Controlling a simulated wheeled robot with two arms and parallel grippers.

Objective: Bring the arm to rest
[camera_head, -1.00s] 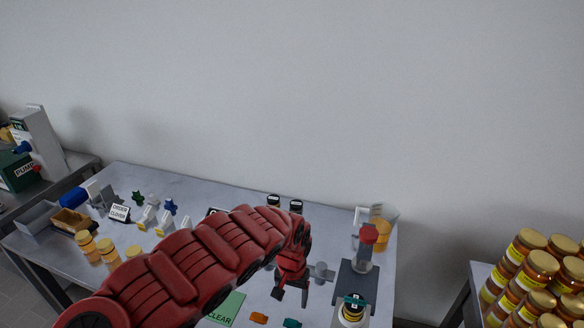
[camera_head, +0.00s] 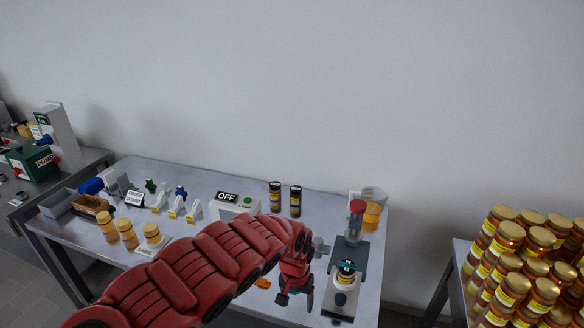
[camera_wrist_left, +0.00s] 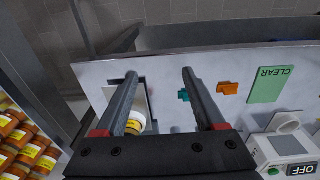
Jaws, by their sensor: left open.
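My left arm (camera_head: 215,262) is red and segmented and reaches across the front of the grey table (camera_head: 325,190). A jar with a yellow label (camera_wrist_left: 135,122) shows below the left finger. Teal (camera_wrist_left: 184,95) and orange (camera_wrist_left: 228,88) pieces lie on the table near the right finger. My right gripper is not in view.
A white box with an OFF sign (camera_head: 227,197) and two dark jars (camera_head: 275,195) stand behind my arm. Several amber jars (camera_head: 128,233) stand at left. A beaker of orange liquid (camera_head: 372,212) is at the back right. Stacked honey-coloured jars (camera_head: 515,265) fill the right table.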

